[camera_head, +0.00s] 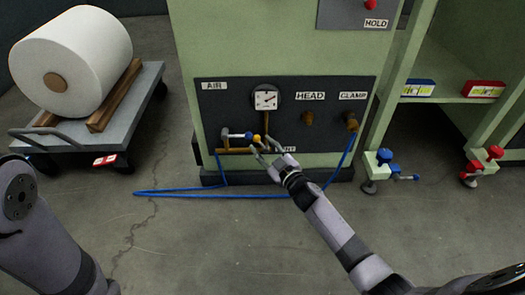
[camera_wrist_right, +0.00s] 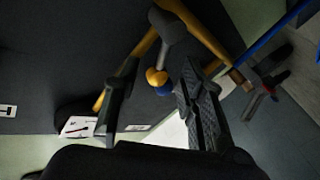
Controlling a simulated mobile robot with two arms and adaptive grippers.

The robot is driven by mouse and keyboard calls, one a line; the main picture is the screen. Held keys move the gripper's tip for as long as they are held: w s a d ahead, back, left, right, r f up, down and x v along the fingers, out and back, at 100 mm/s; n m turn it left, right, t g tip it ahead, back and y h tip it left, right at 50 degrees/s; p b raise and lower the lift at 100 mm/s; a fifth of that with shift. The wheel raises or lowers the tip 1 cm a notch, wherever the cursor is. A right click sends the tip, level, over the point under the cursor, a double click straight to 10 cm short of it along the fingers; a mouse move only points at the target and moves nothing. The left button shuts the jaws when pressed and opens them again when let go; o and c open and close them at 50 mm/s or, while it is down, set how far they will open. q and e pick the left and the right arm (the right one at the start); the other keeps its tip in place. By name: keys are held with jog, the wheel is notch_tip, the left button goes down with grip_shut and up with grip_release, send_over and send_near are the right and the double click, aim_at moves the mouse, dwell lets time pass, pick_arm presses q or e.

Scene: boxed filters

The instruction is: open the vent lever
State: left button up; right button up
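The dark panel (camera_head: 222,100) on the green machine carries a gauge (camera_head: 265,99) and pipework. My right gripper (camera_head: 262,152) is open just in front of these handles. In the right wrist view, its fingers (camera_wrist_right: 158,100) stand apart, with a yellow knob (camera_wrist_right: 156,76) and some blue beyond and between them, seemingly untouched. My left gripper is out of view.
A blue hose (camera_head: 180,194) loops over the floor below the panel. A cart (camera_head: 135,100) with a large white roll (camera_head: 85,62) stands at left. A shelf at right holds a blue box (camera_head: 418,88) and a red box (camera_head: 484,89). Clamps stand below it.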

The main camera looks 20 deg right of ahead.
jog(key=shift+w+a, duration=0.1)
jog(key=shift+w, duration=0.5)
jog(key=shift+c, duration=0.4)
grip_shut()
